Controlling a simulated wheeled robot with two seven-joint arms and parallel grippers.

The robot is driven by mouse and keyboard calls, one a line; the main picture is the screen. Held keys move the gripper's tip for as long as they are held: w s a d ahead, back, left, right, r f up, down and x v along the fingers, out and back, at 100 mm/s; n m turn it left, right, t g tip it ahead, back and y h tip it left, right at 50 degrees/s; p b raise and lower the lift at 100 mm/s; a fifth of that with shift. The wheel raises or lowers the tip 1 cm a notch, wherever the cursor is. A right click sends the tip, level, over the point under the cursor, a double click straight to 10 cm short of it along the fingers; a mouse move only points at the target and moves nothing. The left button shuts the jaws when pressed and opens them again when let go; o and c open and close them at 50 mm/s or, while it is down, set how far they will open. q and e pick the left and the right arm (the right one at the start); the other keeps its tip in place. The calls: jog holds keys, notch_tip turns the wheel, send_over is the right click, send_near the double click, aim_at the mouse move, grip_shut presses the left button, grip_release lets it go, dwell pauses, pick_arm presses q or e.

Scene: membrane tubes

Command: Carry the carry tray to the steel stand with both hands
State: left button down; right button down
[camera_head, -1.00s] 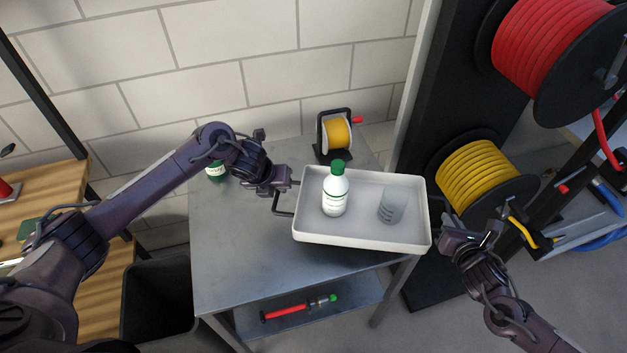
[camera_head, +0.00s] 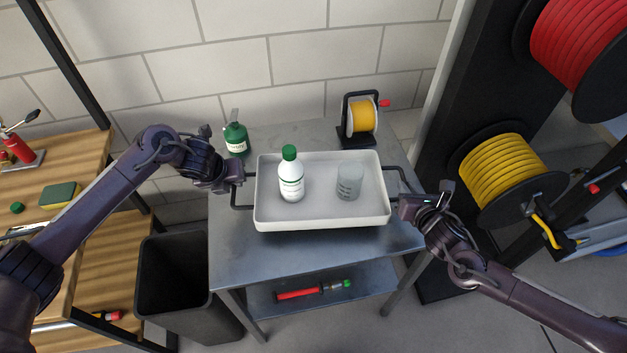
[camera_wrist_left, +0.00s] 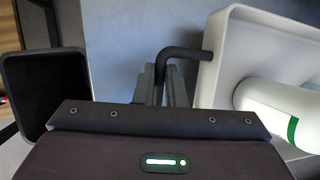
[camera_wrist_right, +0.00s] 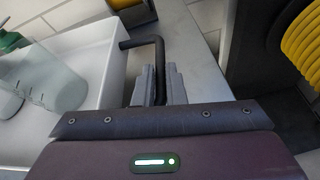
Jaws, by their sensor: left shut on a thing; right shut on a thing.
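The white carry tray (camera_head: 322,221) is over the steel stand (camera_head: 290,260); I cannot tell whether it touches the top. A white bottle with a green cap (camera_head: 291,176) and a clear beaker (camera_head: 349,183) stand upright in the tray. My left gripper (camera_head: 236,178) is shut on the tray's left dark handle (camera_head: 242,207), which also shows in the left wrist view (camera_wrist_left: 184,53). My right gripper (camera_head: 400,203) is shut on the right handle (camera_head: 400,175), which also shows in the right wrist view (camera_wrist_right: 150,42).
A green bottle (camera_head: 236,139) and a small yellow reel (camera_head: 362,116) stand at the stand's back. A red tool (camera_head: 300,293) lies on its lower shelf. A dark bin (camera_head: 175,270) and wooden bench (camera_head: 85,165) are left. A rack with a yellow spool (camera_head: 503,172) is right.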

pick_arm(q)
jog(key=shift+a+f, duration=0.1)
pick_arm(e)
jog(key=shift+d+f, duration=0.1)
